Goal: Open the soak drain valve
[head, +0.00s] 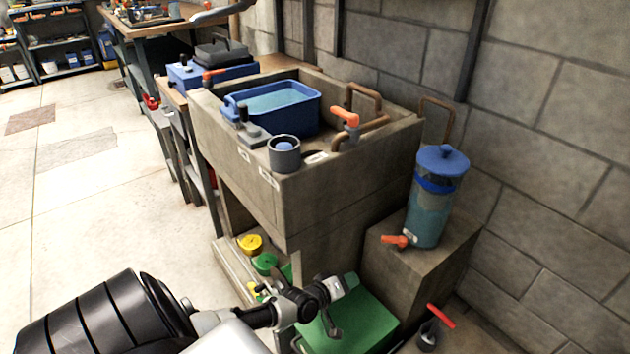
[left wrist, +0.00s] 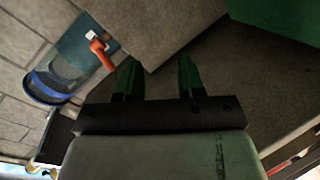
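Several orange-red handles show, and no label I can read tells which one is the soak drain valve. One valve with a red lever (head: 440,316) stands low at the bottom right, beside the concrete block. Another orange handle (head: 395,241) is at the foot of the blue cylinder (head: 428,210); this handle also shows in the left wrist view (left wrist: 101,52). An orange tap handle (head: 345,117) sits on the sink's copper pipe. My left gripper (head: 335,303) is over the green box, left of the low red valve. Its fingers (left wrist: 158,78) are apart with nothing between them. My right gripper is out of view.
A concrete sink (head: 350,190) holds a blue tub (head: 310,118) of water. The concrete block (head: 440,262) under the cylinder stands right of my gripper. A green box (head: 372,318) is below. The wall closes off the right; open floor lies left.

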